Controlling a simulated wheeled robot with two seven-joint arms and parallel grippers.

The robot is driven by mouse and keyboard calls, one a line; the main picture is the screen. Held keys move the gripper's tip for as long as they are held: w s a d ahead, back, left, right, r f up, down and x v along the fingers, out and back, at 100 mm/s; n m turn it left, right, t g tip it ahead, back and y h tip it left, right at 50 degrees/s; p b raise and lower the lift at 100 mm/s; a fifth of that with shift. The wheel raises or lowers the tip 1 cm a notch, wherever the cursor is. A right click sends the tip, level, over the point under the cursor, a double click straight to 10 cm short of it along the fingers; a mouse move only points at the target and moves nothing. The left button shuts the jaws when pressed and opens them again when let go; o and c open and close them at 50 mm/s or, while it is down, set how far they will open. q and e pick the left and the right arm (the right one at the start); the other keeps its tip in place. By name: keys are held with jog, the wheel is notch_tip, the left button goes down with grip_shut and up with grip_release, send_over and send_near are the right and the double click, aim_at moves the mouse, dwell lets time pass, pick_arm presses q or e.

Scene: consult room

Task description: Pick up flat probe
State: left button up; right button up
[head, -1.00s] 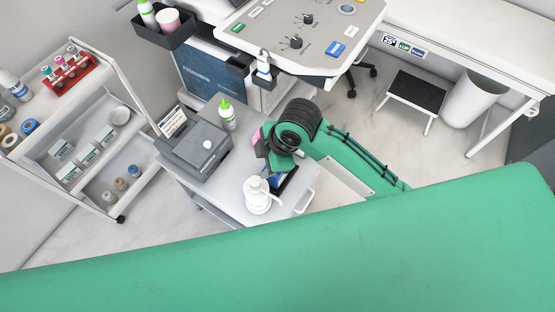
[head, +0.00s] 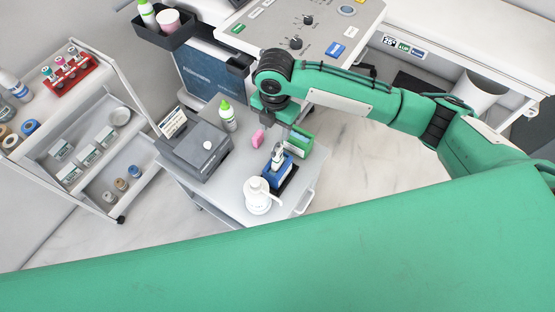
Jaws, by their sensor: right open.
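No item can be surely identified as the flat probe. A small grey-white upright item (head: 278,152) stands in a blue holder (head: 276,172) on the grey cart (head: 229,180); its exact shape is too small to tell. My right gripper (head: 284,119) hangs from the green arm above the back right of the cart, above and apart from the blue holder. It is open, with nothing seen in it. The wrist covers the console's front edge, including the spot of a white hand-held item there. My left gripper is not in view.
The console (head: 330,40) stands behind. A shelf trolley (head: 93,160) is at left.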

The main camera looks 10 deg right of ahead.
aim_at(277, 144)
notch_tip(277, 144, down, 6)
jog(key=shift+f+p, duration=0.1)
jog(key=shift+p, duration=0.2)
jog(key=f, duration=0.2)
jog(key=f+p, duration=0.1)
jog(key=f, duration=0.1)
jog(key=shift+w+d+f, duration=0.1)
jog(key=shift+d, duration=0.1)
jog(key=shift+f, duration=0.45)
jog(key=c, duration=1)
